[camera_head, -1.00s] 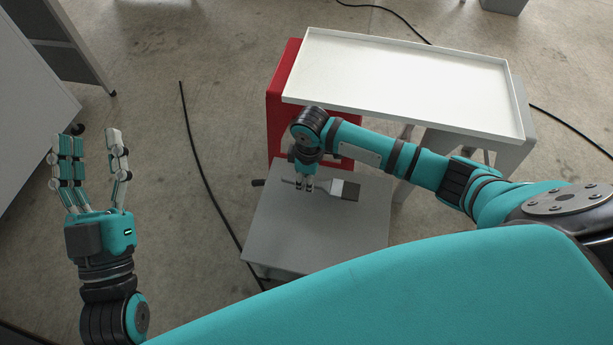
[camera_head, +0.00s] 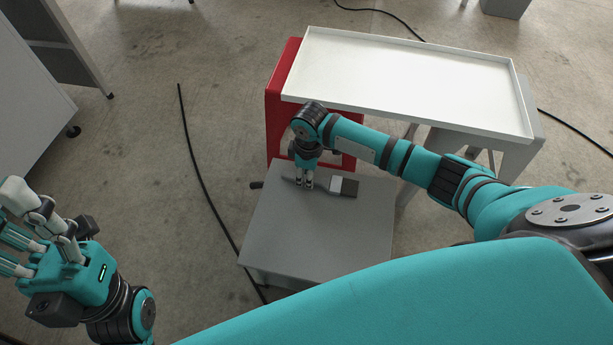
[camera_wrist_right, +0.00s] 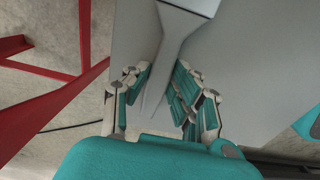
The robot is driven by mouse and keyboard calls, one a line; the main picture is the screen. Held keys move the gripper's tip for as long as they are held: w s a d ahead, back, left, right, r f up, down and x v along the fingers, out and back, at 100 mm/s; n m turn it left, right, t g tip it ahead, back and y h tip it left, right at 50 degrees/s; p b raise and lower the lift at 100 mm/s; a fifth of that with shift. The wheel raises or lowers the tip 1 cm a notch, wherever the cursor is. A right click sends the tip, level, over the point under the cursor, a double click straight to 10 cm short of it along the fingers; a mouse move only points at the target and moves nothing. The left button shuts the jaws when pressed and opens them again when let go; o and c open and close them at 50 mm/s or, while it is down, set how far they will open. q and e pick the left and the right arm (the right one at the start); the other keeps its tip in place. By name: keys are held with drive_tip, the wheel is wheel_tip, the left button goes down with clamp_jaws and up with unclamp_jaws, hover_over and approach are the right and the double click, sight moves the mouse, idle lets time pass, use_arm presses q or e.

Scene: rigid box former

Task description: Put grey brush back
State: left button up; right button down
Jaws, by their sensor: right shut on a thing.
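The grey brush (camera_head: 346,187) lies on or just over the grey low table (camera_head: 305,235), its bristle end to the right in the head view. My right gripper (camera_head: 305,187) points down and is shut on the brush's handle. In the right wrist view the brush (camera_wrist_right: 182,30) runs between the fingers of the right gripper (camera_wrist_right: 165,95). I cannot tell whether the brush touches the table top. My left gripper (camera_head: 30,235) is at the left edge, over the floor, far from the brush; its fingers are partly cut off by the frame.
A white tray top (camera_head: 410,80) stands behind the low table, over a red side panel (camera_head: 285,100). Black cables (camera_head: 190,150) lie on the floor. A grey cabinet (camera_head: 30,100) stands at the left. The front of the low table is clear.

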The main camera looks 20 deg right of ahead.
drive_tip(key=shift+f, duration=0.1)
drive_tip(key=c, duration=1.1)
unclamp_jaws()
